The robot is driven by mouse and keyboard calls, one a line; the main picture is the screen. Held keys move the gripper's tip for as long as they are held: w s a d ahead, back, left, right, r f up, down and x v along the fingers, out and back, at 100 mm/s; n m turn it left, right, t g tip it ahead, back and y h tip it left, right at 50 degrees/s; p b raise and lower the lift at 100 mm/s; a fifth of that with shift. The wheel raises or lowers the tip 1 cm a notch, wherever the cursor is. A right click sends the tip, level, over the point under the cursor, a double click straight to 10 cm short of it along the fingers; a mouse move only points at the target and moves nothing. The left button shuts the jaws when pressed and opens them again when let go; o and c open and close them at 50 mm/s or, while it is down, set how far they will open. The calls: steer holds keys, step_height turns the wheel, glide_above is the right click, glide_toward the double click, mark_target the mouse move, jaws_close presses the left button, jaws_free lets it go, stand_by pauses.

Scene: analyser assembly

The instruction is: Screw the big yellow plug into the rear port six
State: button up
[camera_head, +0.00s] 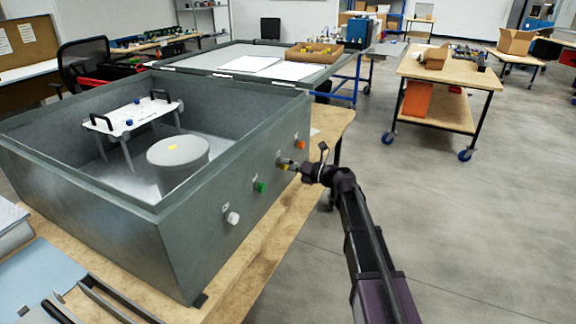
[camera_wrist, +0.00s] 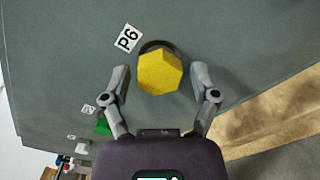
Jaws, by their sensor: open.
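The big yellow plug (camera_wrist: 160,72) has a faceted head and sits at the port beside the P6 label (camera_wrist: 128,38) on the grey analyser wall. A dark ring of the port (camera_wrist: 150,45) shows behind its upper edge. How deep the plug sits cannot be told. My gripper (camera_wrist: 160,77) is open, with one finger on each side of the plug and a visible gap to it. In the head view my gripper (camera_head: 292,164) is at the wall and mostly covers the plug.
A green plug (camera_head: 260,187) and a white plug (camera_head: 233,218) sit nearer along the same wall of the analyser box (camera_head: 190,255). An orange plug (camera_head: 297,136) sits farther along. A wooden bench top (camera_head: 262,262) runs below the wall. Open floor lies to the right.

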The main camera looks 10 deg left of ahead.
steer(key=n, duration=2.1)
steer(key=shift+s+a+r+n, duration=0.1)
steer(key=shift+s+n, duration=0.15)
steer(key=shift+n, duration=0.15)
jaws_close()
steer(key=m, duration=2.4)
steer(key=shift+w, duration=0.3)
stand_by(0.5)
